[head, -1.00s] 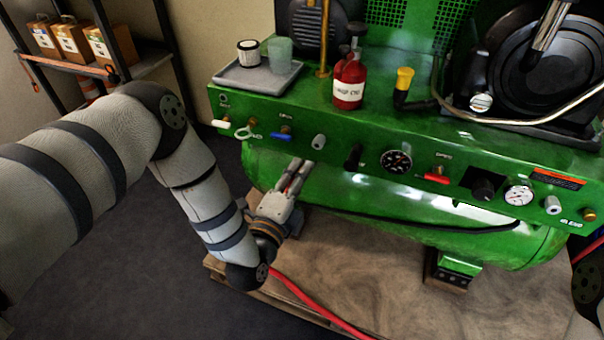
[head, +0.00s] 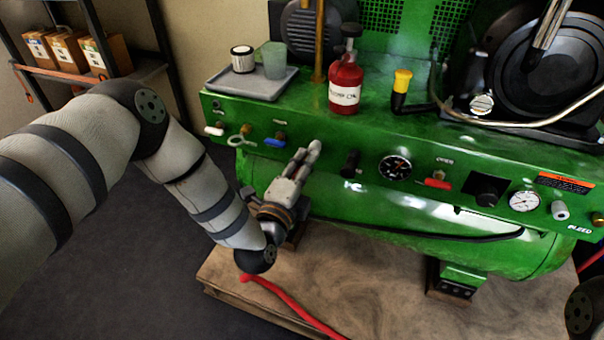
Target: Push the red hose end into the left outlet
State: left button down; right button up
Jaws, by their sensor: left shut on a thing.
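The left outlet (head: 315,147) is a pale grey fitting on the green front panel, just past my fingertips. My left gripper (head: 304,166) is shut and points up at it from below. The red hose (head: 290,303) runs along the wooden base and passes behind my left wrist. Its end is at my left gripper but is hidden by the fingers. I cannot tell whether the hose end touches the outlet or is inside it. A similar grey right outlet (head: 560,210) sits at the panel's right end. My right gripper is out of view.
A grey tray (head: 250,86) and a red bottle (head: 345,85) stand above. The green tank (head: 400,215) lies below.

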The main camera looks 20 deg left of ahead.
pick_arm(q)
jog(key=shift+w, duration=0.15)
jog(key=shift+r+p, duration=0.15)
jog(key=shift+p, duration=0.45)
dwell(1.8)
jog(key=shift+w, duration=0.5)
jog(key=c, duration=1.3)
grip_release()
jog(key=shift+c, duration=0.2)
jog(key=s, duration=1.2)
jog(key=shift+a, duration=0.2)
